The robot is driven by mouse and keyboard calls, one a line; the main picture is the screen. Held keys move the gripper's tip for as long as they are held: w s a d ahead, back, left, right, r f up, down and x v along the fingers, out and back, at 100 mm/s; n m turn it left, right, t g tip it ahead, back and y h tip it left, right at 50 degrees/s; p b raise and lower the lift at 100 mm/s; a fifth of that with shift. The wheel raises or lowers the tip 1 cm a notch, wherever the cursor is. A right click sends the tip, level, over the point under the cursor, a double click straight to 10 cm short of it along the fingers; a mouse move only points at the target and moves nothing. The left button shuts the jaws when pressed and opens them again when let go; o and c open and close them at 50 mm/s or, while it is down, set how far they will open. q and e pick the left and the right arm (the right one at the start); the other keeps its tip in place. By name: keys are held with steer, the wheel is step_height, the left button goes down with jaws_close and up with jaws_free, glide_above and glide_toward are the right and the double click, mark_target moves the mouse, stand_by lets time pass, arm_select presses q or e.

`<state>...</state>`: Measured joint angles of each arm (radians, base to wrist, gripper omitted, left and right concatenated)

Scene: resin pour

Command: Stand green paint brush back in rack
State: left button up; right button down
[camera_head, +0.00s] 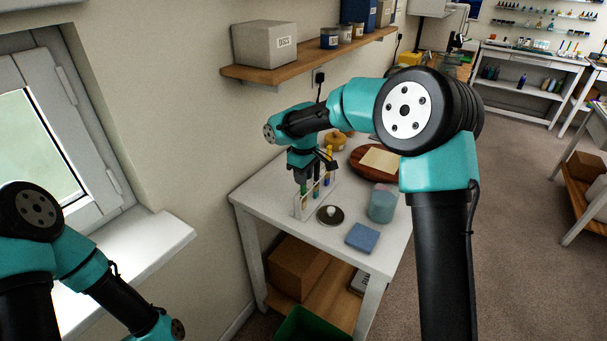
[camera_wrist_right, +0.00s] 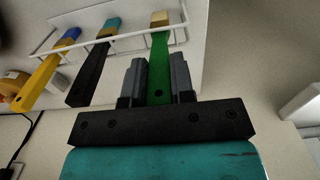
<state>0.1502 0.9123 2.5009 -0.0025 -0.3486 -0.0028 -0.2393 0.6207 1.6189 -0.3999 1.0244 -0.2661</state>
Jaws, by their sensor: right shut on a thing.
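My right gripper (camera_head: 302,182) is shut on the handle of the green paint brush (camera_wrist_right: 159,72), at the left end of the white rack (camera_head: 298,208). The brush points down, its pale tan bristles (camera_wrist_right: 160,18) away from the gripper. In the right wrist view the brush crosses the rack's rails (camera_wrist_right: 110,42) at one end; I cannot tell whether its tip touches the bottom. The gripper fingers (camera_wrist_right: 158,80) flank the handle. A black-handled brush (camera_wrist_right: 90,72) and a yellow-handled brush (camera_wrist_right: 45,78) stand in the rack beside it. My left gripper is out of view.
On the white table (camera_head: 262,208) are a dark round dish (camera_head: 338,216), a blue sponge-like block (camera_head: 362,238), a teal cup (camera_head: 381,206) and a brown round board (camera_head: 362,168). A wall shelf (camera_head: 300,62) with a box is above. The table's front left corner is bare.

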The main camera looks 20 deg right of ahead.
steer(key=shift+c, duration=2.1)
jaws_free()
steer(key=shift+r, duration=0.1)
steer(key=shift+r, duration=3.9)
steer(key=shift+f, duration=0.15)
steer(key=shift+f, duration=2.45)
steer(key=shift+r, duration=0.15)
steer(key=shift+r, duration=3.35)
